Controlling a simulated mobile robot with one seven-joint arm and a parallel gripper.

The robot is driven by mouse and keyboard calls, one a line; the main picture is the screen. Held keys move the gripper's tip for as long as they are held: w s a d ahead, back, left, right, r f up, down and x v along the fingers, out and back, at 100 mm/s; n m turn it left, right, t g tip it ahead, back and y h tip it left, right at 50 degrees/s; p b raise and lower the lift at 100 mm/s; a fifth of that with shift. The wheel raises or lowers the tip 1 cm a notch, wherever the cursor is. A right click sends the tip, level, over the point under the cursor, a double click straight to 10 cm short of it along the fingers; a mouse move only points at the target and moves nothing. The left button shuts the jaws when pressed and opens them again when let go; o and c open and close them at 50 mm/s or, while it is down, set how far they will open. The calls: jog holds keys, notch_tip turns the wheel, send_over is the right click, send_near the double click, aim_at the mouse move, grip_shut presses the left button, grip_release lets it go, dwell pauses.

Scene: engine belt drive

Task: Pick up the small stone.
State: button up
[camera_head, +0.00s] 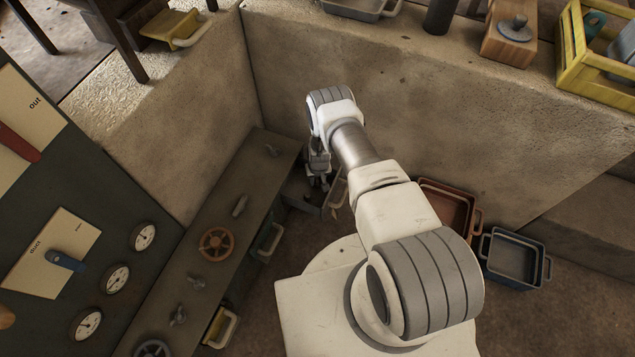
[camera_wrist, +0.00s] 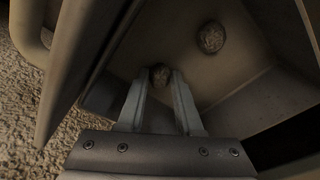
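In the wrist view, a small dark round stone (camera_wrist: 160,75) lies on the inside of a beige-brown open container (camera_wrist: 185,60). My gripper (camera_wrist: 161,80) reaches into the container, with its two grey fingers apart and the stone between or just beyond the tips. A narrow gap seems to show beside the stone; contact is not clear. A second, larger-looking speckled stone (camera_wrist: 212,38) lies farther up and right, apart from the fingers. In the head view, my gripper (camera_head: 319,178) points down near the wall corner; the stones are not visible there.
A bench with valves and a red handwheel (camera_head: 215,244) runs left of my arm. A concrete wall (camera_head: 430,110) stands behind it. A brown bin (camera_head: 448,205) and a dark blue-grey bin (camera_head: 513,260) sit on the floor at right. The container's walls are close around my fingers.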

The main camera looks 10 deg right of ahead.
aim_at(318, 181)
grip_shut()
notch_tip(318, 181, up, 10)
jog(key=p, duration=0.4)
jog(key=shift+p, duration=0.3)
